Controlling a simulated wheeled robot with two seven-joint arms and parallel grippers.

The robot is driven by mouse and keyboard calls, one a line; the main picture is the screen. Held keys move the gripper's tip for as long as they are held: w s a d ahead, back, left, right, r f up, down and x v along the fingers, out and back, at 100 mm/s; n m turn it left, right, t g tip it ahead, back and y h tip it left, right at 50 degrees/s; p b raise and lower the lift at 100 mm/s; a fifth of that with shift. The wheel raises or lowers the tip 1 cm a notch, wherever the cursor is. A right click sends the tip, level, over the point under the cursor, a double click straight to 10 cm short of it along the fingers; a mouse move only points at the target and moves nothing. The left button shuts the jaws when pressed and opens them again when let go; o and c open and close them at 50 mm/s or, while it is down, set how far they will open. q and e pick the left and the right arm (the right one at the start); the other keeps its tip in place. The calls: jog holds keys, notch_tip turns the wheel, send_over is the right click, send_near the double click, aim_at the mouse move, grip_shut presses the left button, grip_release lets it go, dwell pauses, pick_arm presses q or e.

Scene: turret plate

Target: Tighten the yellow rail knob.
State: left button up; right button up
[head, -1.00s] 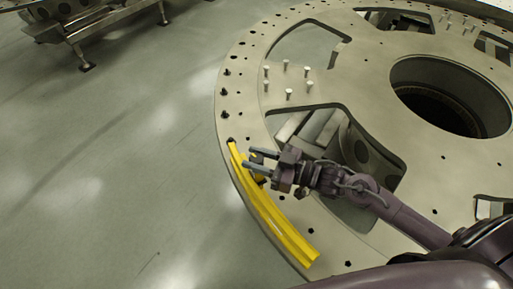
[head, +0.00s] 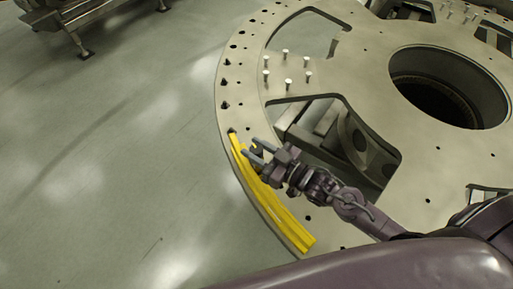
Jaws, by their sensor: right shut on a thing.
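The curved yellow rail (head: 267,197) lies along the left rim of the large pale turret plate (head: 228,100). My right gripper (head: 253,149) is at the rail's upper part, with its two grey fingers pointing up and left over it. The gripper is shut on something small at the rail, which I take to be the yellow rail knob. The knob itself is mostly hidden by the fingers, and I cannot tell how far it is screwed in. My left gripper is not in view.
Several pale pins (head: 286,52) stand on the plate above the gripper. The plate has large cut-outs and a wide dark central hole (head: 435,95). A metal stand (head: 75,20) is at the top left. The floor (head: 120,170) left of the plate is clear.

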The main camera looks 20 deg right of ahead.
aim_at(262, 153)
jog(key=o, duration=0.9)
jog(key=shift+o, duration=0.2)
jog(key=shift+s+d+f, duration=0.15)
jog(key=shift+s+d, duration=0.15)
jog(key=shift+s, duration=0.1)
jog(key=b+v, duration=0.2)
jog(key=v, duration=0.4)
jog(key=shift+s+d, duration=0.2)
jog(key=shift+s, duration=0.05)
jog(key=shift+r, duration=0.25)
